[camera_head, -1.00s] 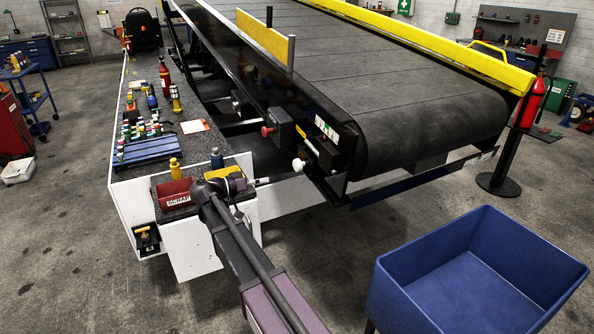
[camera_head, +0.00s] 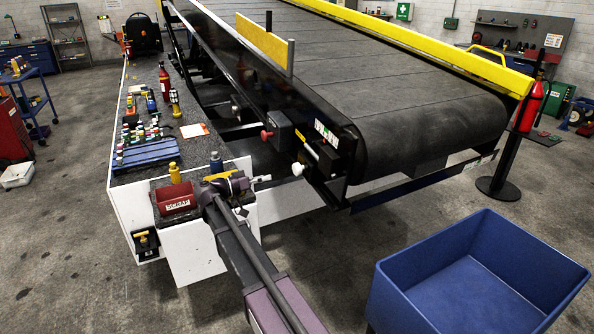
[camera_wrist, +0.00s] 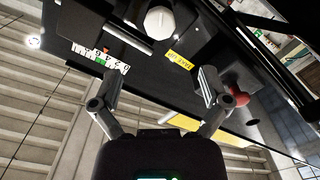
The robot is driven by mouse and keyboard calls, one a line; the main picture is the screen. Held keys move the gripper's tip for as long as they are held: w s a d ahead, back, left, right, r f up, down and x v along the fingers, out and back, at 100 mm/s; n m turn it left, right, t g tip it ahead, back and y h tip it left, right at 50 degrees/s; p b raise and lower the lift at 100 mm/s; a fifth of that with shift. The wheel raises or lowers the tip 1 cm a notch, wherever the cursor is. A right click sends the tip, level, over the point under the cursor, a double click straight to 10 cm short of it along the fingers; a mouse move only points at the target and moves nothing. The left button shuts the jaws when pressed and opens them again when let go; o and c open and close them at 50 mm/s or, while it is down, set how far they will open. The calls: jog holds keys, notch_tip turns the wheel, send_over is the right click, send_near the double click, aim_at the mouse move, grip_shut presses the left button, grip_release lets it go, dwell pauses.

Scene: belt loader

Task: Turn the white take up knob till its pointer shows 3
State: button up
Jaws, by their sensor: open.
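The white take up knob (camera_head: 298,169) sticks out at the near lower end of the belt loader's side frame. In the wrist view the white knob (camera_wrist: 159,22) is at the top middle, beyond the fingertips. My gripper (camera_head: 264,180) is left of the knob and apart from it. In the wrist view my gripper (camera_wrist: 163,73) has its two fingers spread with nothing between them. A scale strip (camera_wrist: 100,58) with coloured cells and a small orange-red pointer (camera_wrist: 106,50) shows left of the knob. The strip's figures are too small and tilted to read surely.
A red knob (camera_head: 267,133) sits farther along the frame; it also shows by the right finger in the wrist view. A yellow label (camera_wrist: 179,61) is near the white knob. A bench (camera_head: 205,139) with bottles stands left. A blue bin (camera_head: 470,275) stands at front right.

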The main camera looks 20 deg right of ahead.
aim_at(295, 170)
jog(key=d, duration=1.1)
jog(key=shift+w+d, duration=0.15)
jog(key=shift+d, duration=0.1)
jog(key=c, duration=1.1)
jog(key=shift+d, duration=0.15)
jog(key=shift+c, duration=0.2)
